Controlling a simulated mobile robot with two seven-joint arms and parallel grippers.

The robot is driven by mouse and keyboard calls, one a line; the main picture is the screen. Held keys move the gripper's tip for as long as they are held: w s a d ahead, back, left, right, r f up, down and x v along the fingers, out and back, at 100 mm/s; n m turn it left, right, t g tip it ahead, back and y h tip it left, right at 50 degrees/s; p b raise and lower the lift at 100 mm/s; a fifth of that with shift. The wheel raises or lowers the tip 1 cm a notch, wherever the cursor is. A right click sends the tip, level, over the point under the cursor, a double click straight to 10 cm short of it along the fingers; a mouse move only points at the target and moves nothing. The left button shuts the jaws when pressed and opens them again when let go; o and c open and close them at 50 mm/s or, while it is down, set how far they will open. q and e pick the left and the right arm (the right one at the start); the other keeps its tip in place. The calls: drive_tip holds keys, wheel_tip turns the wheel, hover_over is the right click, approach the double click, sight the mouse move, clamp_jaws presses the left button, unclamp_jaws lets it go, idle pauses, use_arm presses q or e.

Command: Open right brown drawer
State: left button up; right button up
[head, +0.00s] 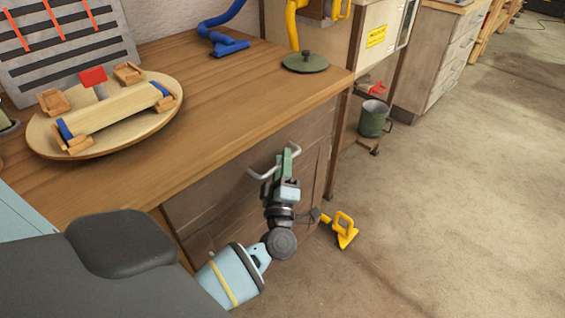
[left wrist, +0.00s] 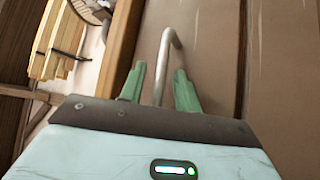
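The brown drawer front (head: 232,182) is set in the cabinet under the wooden worktop and looks shut. Its grey bar handle (head: 262,174) sticks out from the front, partly hidden by my gripper. My left gripper (head: 288,158) is at the handle, with its green fingers pointing towards the drawer front. In the left wrist view, the handle (left wrist: 165,50) runs between the two green fingers (left wrist: 160,88). The fingers are apart, with a gap visible on both sides of the handle. My right gripper is in neither view.
The worktop (head: 225,85) overhangs the drawers. It bears a round wooden board (head: 105,142), a dark green lid (head: 305,63) and a blue clamp-like tool (head: 228,47). A yellow tool (head: 344,230) lies on the floor near my arm. A green bucket (head: 373,120) stands beyond. Floor at right is clear.

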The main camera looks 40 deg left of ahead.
use_arm(q)
drive_tip(key=shift+c, duration=0.2)
clamp_jaws()
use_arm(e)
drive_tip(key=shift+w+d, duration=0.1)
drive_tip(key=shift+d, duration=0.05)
